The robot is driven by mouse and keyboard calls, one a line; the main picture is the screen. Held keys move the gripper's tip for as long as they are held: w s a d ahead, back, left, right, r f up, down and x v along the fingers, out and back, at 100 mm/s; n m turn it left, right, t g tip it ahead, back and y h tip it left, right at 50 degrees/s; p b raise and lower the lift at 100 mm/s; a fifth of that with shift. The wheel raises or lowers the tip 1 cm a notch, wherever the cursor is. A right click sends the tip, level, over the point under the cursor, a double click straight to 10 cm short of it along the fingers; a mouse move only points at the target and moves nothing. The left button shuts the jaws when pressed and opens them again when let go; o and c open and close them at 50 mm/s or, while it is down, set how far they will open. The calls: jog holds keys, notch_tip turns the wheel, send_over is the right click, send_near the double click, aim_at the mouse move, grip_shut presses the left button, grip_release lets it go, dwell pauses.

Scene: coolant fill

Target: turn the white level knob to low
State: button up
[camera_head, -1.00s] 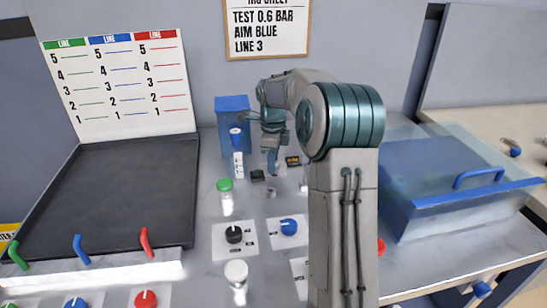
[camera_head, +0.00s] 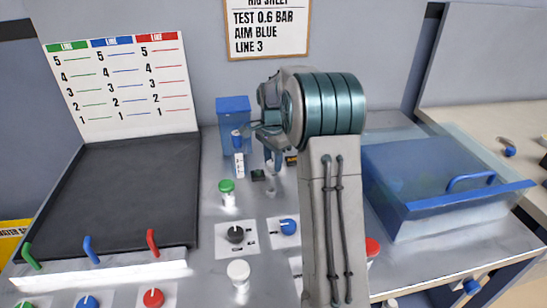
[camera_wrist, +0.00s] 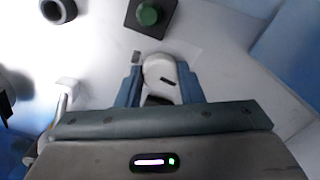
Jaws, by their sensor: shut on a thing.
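The white knob (camera_wrist: 160,72) with a dark pointer mark shows in the wrist view, between the blue fingers of my gripper (camera_wrist: 160,88). The fingers are shut on its sides. A pale label plate lies around it, but its words are too blurred to read, so I cannot tell the setting. In the head view my gripper (camera_head: 274,160) is low over the bench, left of my arm. The white knob cannot be made out there.
A green button on a dark base (camera_wrist: 148,14) lies just beyond the knob. A blue bin (camera_head: 440,190) stands right.

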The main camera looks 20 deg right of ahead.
aim_at(272, 162)
jog(key=shift+n, duration=0.6)
jog(key=o, duration=0.7)
jog(key=shift+a, duration=0.1)
notch_tip(272, 162, up, 14)
jog(key=p, duration=0.1)
dwell(0.3)
